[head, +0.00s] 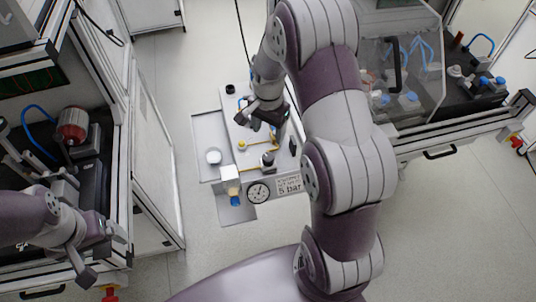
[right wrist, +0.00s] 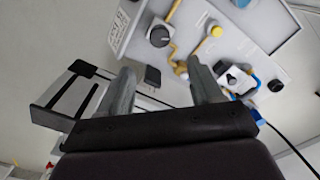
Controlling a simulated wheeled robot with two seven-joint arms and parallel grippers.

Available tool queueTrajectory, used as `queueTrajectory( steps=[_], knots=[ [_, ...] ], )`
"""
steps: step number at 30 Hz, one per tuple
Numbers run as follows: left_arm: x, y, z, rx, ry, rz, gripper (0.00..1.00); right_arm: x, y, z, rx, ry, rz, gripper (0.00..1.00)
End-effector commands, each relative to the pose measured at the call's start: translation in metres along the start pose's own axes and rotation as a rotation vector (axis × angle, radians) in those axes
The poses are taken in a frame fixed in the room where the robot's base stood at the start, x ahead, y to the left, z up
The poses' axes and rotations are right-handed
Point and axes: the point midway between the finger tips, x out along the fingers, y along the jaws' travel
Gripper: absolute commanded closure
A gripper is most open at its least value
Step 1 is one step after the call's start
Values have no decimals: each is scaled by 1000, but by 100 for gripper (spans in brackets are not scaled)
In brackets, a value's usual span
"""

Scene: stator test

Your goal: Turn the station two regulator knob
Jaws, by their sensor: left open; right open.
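A light grey station panel (head: 233,128) stands in the middle of the head view, with a round pressure gauge (head: 258,193) and a "5 bar" label (head: 289,185) at its near edge. A black round knob (head: 268,158) sits close to that label. In the right wrist view the black knob (right wrist: 160,36) is beyond the fingertips, apart from them. My right gripper (head: 260,117) is over the panel's far half, open and empty; its two spread fingers (right wrist: 163,82) show in the wrist view. My left gripper (head: 103,256) is open at the lower left, away from the panel.
Yellow piping (right wrist: 173,52), a yellow knob (right wrist: 215,31) and a blue-and-white fitting (right wrist: 236,78) crowd the panel near my right fingers. A bench with a red cylinder (head: 72,124) is at left. A clear-covered enclosure (head: 400,60) stands at upper right.

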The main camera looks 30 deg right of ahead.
Motion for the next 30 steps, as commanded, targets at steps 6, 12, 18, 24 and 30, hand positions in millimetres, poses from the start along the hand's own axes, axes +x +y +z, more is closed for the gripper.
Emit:
queueTrajectory(
  steps=[6,12,18,24,30],
  knots=[
    [-1,0,0,0,0,0,12,43,1,0,11,-4,4,35],
    [-3,0,0,0,0,0,12,92,1,1,9,-3,3,35],
    [-3,0,0,0,0,0,12,120,0,0,8,-1,0,35],
    [-3,0,0,0,0,0,12,124,0,0,7,0,-2,35],
    [-3,0,0,0,0,0,12,124,0,0,7,0,-1,64]
  ],
)
